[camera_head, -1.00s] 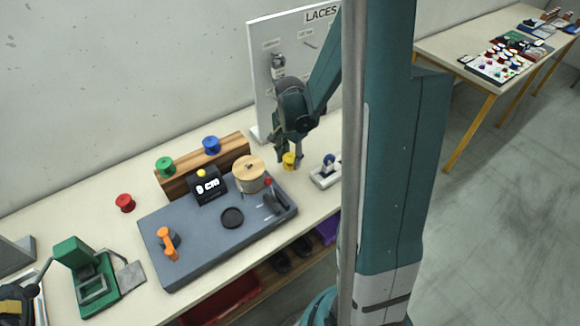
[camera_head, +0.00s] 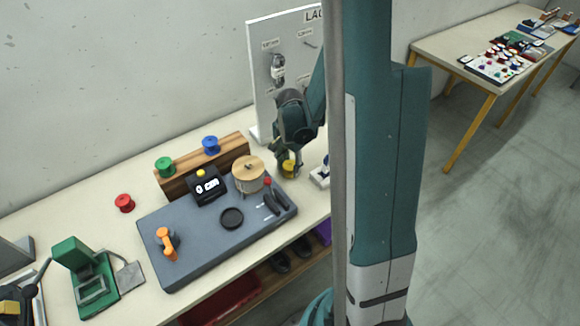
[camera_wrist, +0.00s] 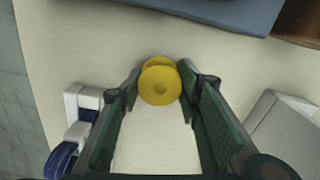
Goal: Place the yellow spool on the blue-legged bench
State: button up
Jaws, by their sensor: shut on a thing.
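The yellow spool (camera_head: 289,169) is at the right part of the near bench (camera_head: 105,232), just right of a round wooden-topped pot. My gripper (camera_head: 288,174) is shut on it from above. In the wrist view the yellow spool (camera_wrist: 160,84) sits between the two fingertips of my gripper (camera_wrist: 159,72). I cannot tell whether the spool touches the bench top. No blue legs show in the head view. The far bench (camera_head: 440,47) at the upper right has yellow legs; the near bench's legs are hidden.
A white holder with a blue piece (camera_head: 321,174) stands close right of my gripper, partly hidden by my column. The white laces board (camera_head: 262,95) rises behind. Green, blue and red spools stand further left.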

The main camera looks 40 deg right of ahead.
aim_at(290, 165)
jog(key=shift+f, duration=0.2)
jog(key=o, duration=0.9)
jog(key=shift+r, duration=0.2)
jog(key=shift+r+p, duration=0.6)
jog(key=shift+r, duration=5.4)
